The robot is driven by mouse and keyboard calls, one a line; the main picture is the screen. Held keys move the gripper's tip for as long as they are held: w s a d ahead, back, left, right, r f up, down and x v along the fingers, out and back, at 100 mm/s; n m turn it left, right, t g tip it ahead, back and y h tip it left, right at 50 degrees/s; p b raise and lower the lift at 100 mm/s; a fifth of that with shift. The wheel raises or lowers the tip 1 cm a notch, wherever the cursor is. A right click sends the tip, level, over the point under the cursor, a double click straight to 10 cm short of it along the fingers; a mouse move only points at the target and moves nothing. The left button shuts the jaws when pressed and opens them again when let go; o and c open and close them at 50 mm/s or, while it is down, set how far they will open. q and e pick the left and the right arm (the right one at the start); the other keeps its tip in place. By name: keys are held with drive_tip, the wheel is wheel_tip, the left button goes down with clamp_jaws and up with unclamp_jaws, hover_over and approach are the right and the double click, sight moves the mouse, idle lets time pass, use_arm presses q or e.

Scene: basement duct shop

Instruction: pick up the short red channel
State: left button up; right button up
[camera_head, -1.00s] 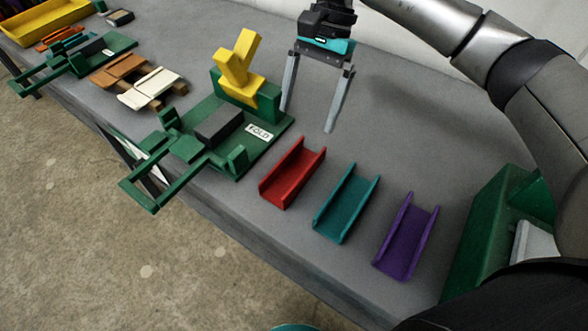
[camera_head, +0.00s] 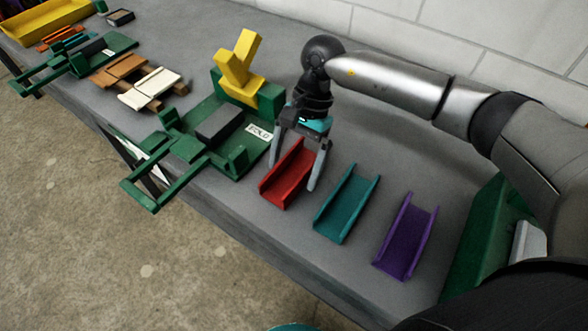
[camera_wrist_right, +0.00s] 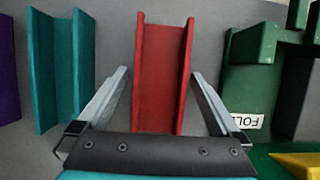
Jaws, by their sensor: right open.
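The short red channel (camera_head: 287,177) lies on the grey bench between the green FOLD fixture and a teal channel. It also shows in the right wrist view (camera_wrist_right: 161,80), running lengthwise between the fingers. My right gripper (camera_head: 294,178) is open, with one finger on each side of the channel's far part. In the right wrist view the right gripper (camera_wrist_right: 160,75) shows gaps between both fingers and the channel's walls. The gripper hides a little of the channel's far end in the head view. My left gripper is not in view.
A teal channel (camera_head: 346,205) and a purple channel (camera_head: 405,238) lie to the right. The green FOLD fixture (camera_head: 243,163) with a yellow piece (camera_head: 238,68) stands close on the left. A green box (camera_head: 478,235) is at the right. The bench's front edge is near.

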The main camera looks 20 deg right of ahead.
drive_tip(key=c, duration=1.4)
drive_tip(key=shift+o, duration=0.2)
drive_tip(key=shift+r, duration=0.1)
